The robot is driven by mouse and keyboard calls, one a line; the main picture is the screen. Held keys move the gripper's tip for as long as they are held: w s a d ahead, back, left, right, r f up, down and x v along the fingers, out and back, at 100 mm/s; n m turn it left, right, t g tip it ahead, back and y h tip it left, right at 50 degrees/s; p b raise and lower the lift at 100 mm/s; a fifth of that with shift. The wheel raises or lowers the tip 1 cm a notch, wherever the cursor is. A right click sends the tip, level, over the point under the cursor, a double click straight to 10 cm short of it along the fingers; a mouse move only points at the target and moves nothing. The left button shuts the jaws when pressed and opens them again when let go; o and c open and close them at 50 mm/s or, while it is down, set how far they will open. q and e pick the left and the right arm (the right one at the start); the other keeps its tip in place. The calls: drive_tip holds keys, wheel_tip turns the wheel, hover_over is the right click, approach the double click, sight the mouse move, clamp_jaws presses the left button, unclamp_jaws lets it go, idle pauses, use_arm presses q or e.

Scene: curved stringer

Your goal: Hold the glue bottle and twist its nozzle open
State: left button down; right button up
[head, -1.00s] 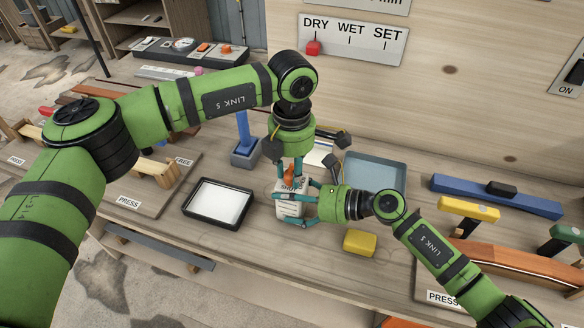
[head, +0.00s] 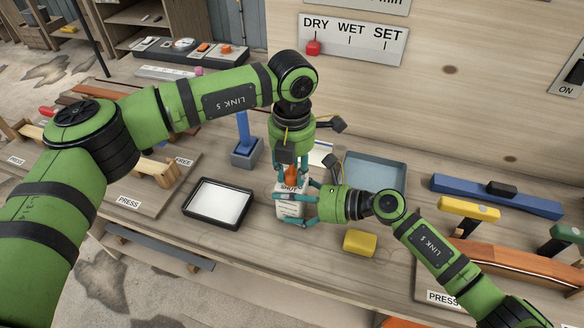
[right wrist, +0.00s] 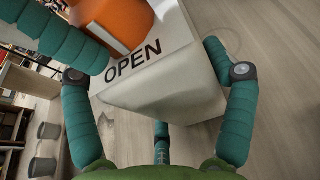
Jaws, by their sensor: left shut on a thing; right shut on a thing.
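The glue bottle (head: 289,208) is white with dark lettering and stands upright on the bench. Its orange nozzle (head: 291,174) points up. My right gripper (head: 298,206) is shut on the bottle's body from the right side. In the right wrist view the white bottle (right wrist: 170,85) sits between my teal fingers, with the word OPEN near the orange nozzle (right wrist: 115,20). My left gripper (head: 291,178) comes down from above and is shut on the nozzle. Its fingers partly hide the nozzle and the bottle's top.
A black tray with a white sheet (head: 187,207) lies left of the bottle. A yellow block (head: 360,242) lies to the right, near my right wrist. A blue-grey tray (head: 403,172) and a blue post on a base (head: 246,156) stand behind. A sign reads DRY, WET, SET (head: 352,39).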

use_arm(q)
drive_tip(key=c, duration=0.9)
unclamp_jaws()
wheel_tip(320, 180, up, 12)
drive_tip(key=shift+r, duration=0.1)
use_arm(e)
drive_tip(key=o, duration=1.4)
